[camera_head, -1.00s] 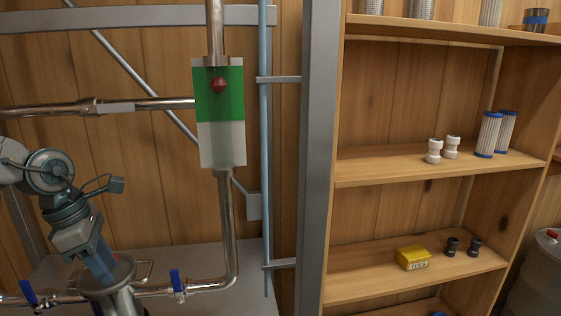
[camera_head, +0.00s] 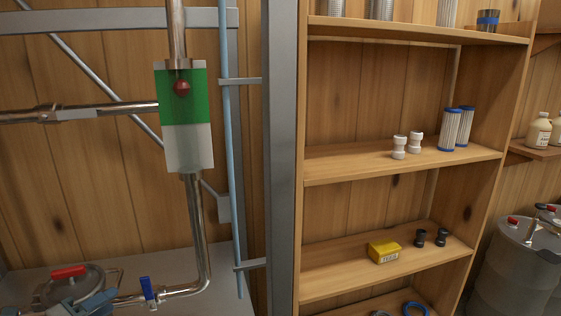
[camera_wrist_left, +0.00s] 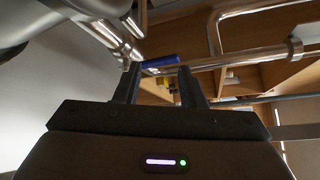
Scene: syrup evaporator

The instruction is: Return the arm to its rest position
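My left gripper (camera_head: 98,303) shows at the bottom left of the head view, low in front of a round metal vessel and its piping. In the left wrist view its two dark fingers (camera_wrist_left: 158,70) stand apart with a gap between them, and nothing is seen held. A blue valve lever (camera_wrist_left: 160,62) shows beyond the fingertips there; I cannot tell how far off it is. In the head view a blue lever (camera_head: 148,289) sits on the pipe to the right of the gripper. My right gripper is not in view.
The vessel has a red handle (camera_head: 68,272) on top. A green and white panel (camera_head: 188,146) with a red ball hangs on vertical pipes. A grey post (camera_head: 279,150) stands beside a wooden shelf (camera_head: 345,287) holding a yellow box (camera_head: 384,252), fittings and filters. Grey drums (camera_head: 518,265) stand at right.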

